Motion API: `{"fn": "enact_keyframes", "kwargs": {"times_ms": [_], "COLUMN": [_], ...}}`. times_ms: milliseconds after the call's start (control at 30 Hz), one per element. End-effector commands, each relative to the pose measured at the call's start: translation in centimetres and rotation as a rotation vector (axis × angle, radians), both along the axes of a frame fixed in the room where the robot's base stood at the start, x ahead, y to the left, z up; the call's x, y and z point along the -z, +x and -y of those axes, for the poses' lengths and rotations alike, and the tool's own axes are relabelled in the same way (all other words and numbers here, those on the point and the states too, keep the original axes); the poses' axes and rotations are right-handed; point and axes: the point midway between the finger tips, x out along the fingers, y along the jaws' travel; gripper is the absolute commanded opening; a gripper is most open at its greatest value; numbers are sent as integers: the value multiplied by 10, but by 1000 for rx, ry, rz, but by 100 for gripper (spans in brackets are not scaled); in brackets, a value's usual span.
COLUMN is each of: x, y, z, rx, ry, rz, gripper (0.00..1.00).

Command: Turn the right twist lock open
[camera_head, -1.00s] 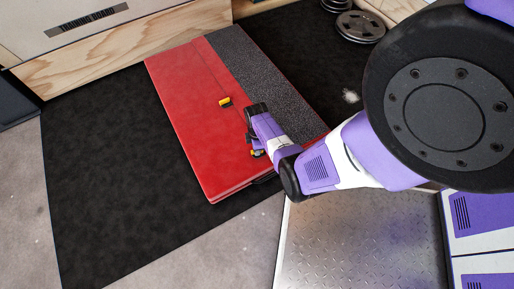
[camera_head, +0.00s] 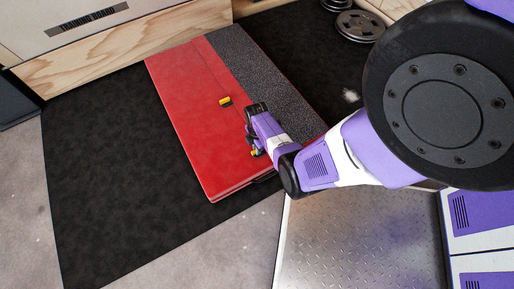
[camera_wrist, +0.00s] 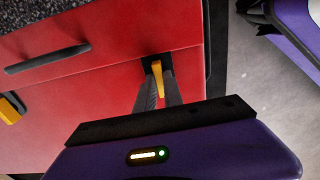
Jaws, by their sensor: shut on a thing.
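The red case (camera_head: 185,115) lies flat on the black mat, with a dark grey strip along its right side. The right twist lock (camera_wrist: 158,69) is a yellow tab on a small black base on the red panel in the wrist view. My gripper (camera_wrist: 160,88) is shut on this tab, with its grey fingers close on either side. The lower part of the tab is between the fingers. In the head view my gripper (camera_head: 254,146) hides most of this lock. The left twist lock (camera_head: 225,101) is yellow and black, apart from my gripper; it also shows in the wrist view (camera_wrist: 10,108).
A dark bar-shaped handle (camera_wrist: 47,59) is on the red panel between the locks. A wooden-sided cabinet (camera_head: 120,50) stands behind the case. Dark round plates (camera_head: 360,26) lie at the back right. The black mat (camera_head: 115,180) left of the case is clear.

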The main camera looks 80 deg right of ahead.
Motion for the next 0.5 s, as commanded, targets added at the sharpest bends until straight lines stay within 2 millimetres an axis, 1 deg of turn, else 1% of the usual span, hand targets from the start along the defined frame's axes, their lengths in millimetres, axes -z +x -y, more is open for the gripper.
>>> {"fn": "enact_keyframes", "kwargs": {"times_ms": [133, 167, 200, 267, 500], "x": [0, 0, 0, 0, 0], "y": [1, 1, 1, 1, 0], "z": [-1, -1, -1, 0, 0], "rx": [-3, -3, -3, -2, -1], "ry": [1, 1, 1, 1, 0], "rz": [1, 1, 1, 1, 0], "gripper": [0, 16, 24, 34, 34]}}
